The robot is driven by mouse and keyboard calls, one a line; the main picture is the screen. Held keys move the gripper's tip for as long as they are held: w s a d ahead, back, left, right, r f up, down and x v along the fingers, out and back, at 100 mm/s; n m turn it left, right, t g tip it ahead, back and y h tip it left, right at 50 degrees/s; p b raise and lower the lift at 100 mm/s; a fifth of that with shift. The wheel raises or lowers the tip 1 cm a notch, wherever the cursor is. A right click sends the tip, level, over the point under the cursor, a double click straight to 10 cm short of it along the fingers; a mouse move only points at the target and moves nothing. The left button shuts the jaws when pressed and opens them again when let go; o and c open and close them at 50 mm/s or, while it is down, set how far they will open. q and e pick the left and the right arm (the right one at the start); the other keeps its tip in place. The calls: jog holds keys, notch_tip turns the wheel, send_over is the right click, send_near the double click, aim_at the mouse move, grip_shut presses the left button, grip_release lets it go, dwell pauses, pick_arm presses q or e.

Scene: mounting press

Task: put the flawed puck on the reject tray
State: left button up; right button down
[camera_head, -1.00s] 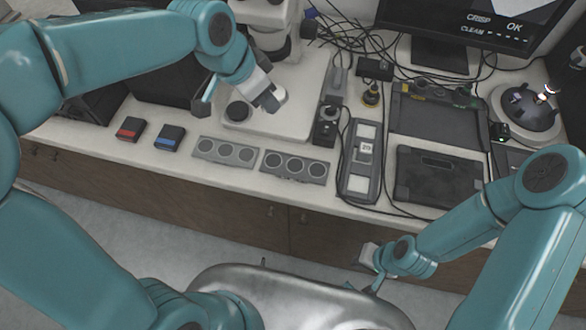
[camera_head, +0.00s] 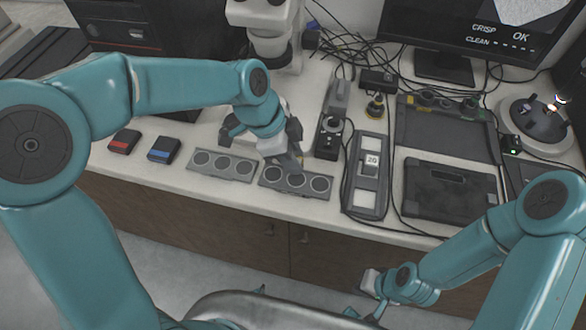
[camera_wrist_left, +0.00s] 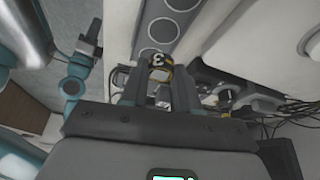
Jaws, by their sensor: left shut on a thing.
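My left gripper (camera_head: 289,160) is over the right-hand of two grey trays with three round recesses each. It is shut on a dark puck (camera_wrist_left: 158,61) with a white "3" on its face, seen between the fingers in the left wrist view. The right-hand grey tray (camera_head: 266,184) lies just below the gripper; its recesses also show in the left wrist view (camera_wrist_left: 172,42). The left-hand grey tray (camera_head: 222,178) looks empty. I cannot tell from markings which tray is for rejects. My right gripper (camera_head: 372,288) is low at the front, its jaws unclear.
A red-marked box (camera_head: 124,142) and a blue-marked box (camera_head: 163,150) stand left of the trays. A microscope (camera_head: 268,30) stands behind. A long grey device (camera_head: 368,180) and a dark case (camera_head: 450,190) lie to the right. Cables (camera_head: 350,45) lie behind.

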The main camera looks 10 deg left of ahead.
aim_at(293, 179)
pick_arm(q)
jog(key=shift+f, duration=2.55)
jog(key=shift+f+b, duration=0.15)
jog(key=shift+b, duration=0.15)
jog(key=o, duration=0.8)
jog(key=shift+c, duration=0.2)
jog(key=shift+r, duration=0.2)
jog(key=v, duration=1.2)
jog(key=shift+p, duration=0.4)
